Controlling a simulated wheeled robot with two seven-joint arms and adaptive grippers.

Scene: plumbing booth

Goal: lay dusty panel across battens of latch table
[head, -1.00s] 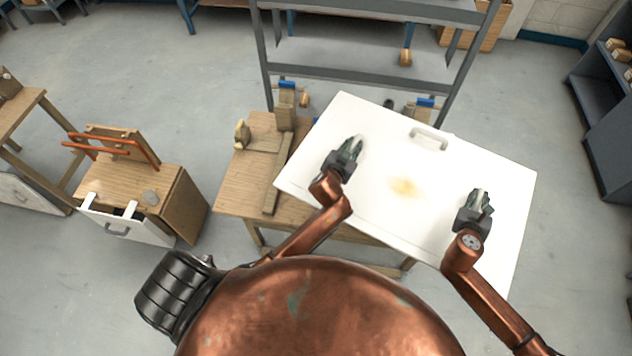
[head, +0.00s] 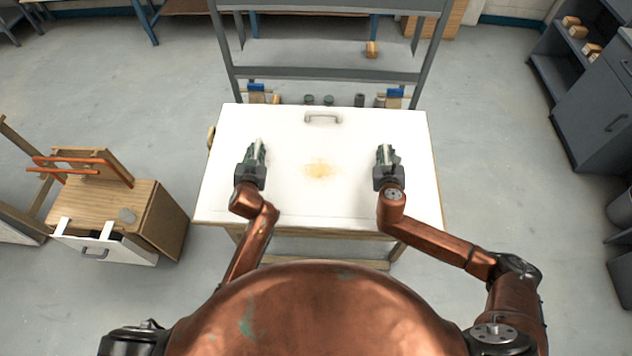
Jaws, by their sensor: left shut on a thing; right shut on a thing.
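The dusty panel (head: 318,205) is a large white board with a yellowish dusty patch near its middle and a grey handle at its far edge. It lies level or nearly so over the latch table (head: 316,247), squared to it and hiding most of its top and the battens. Whether it touches the battens cannot be told. My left gripper (head: 257,152) is over the panel's left half and my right gripper (head: 384,155) over its right half. Both are shut on the panel; the grip points themselves are hard to make out.
A grey shelf rack (head: 325,65) stands behind the table, with small cans and blue-topped latch parts at the panel's far edge. Grey cabinets (head: 600,110) stand at the far right.

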